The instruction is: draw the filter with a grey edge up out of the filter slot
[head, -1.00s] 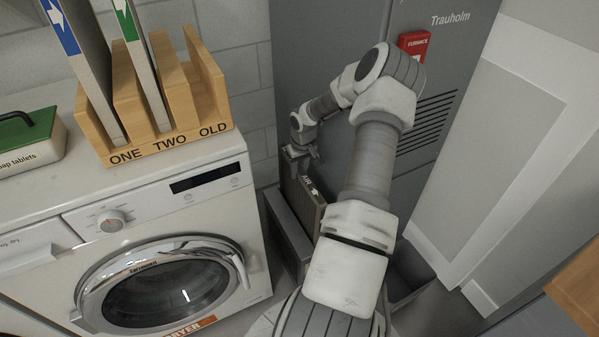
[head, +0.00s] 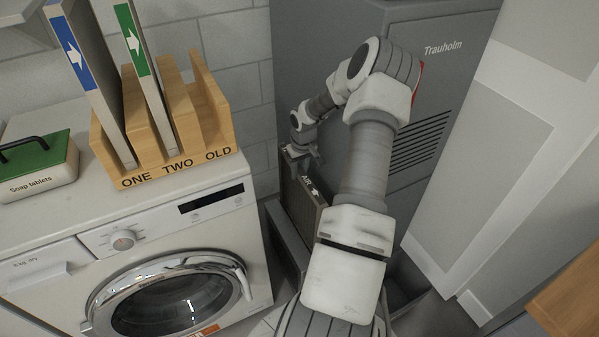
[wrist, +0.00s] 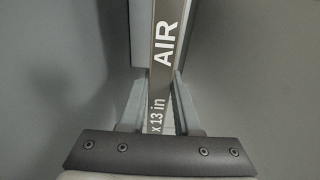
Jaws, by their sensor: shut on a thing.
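The filter with a grey edge (head: 303,198) stands upright beside the grey furnace, with a white AIR mark and arrow on its edge. Its lower part is hidden by the grey slot housing (head: 283,235), so I cannot tell how deep it sits. My gripper (head: 302,156) is shut on the filter near its top. In the wrist view the grey edge (wrist: 165,60), lettered "x 13 in AIR", runs between the two fingers of my gripper (wrist: 160,92).
A wooden rack (head: 178,166) marked ONE, TWO, OLD stands on the dryer (head: 165,228); blue- and green-marked filters fill ONE and TWO, and OLD is empty. A soap tablets box (head: 40,165) is at left. The furnace (head: 430,85) rises behind my arm.

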